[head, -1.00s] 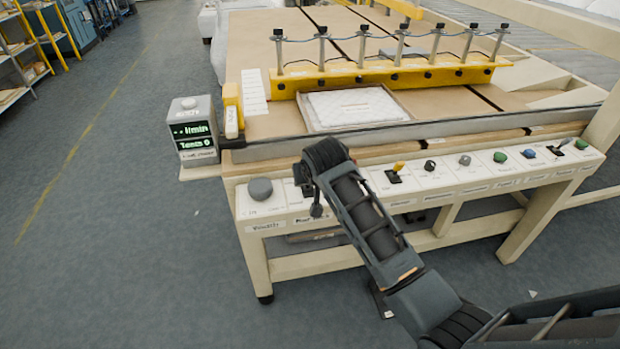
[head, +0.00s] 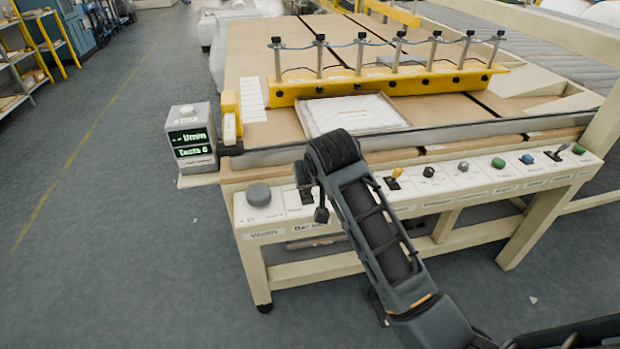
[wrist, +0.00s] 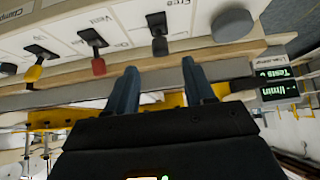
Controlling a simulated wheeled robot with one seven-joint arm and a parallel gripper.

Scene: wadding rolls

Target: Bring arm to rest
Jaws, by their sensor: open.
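My arm rises from the lower right of the head view, and its dark upper bend (head: 332,152) stands in front of the control panel (head: 445,182). My gripper shows in the wrist view (wrist: 158,78), with two blue-grey fingers spread apart and nothing between them. In that view the fingers point toward the panel edge, near a black lever (wrist: 159,40) and a grey round knob (wrist: 232,25). I cannot tell whether they touch anything. In the head view my gripper is not clearly seen, as my arm covers part of the panel.
A yellow bar (head: 390,84) with several posts spans the table above a white quilted sample (head: 352,114). A display box (head: 191,137) stands at the panel's left end. The grey knob (head: 258,194) also shows here. The floor (head: 120,240) at left is open.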

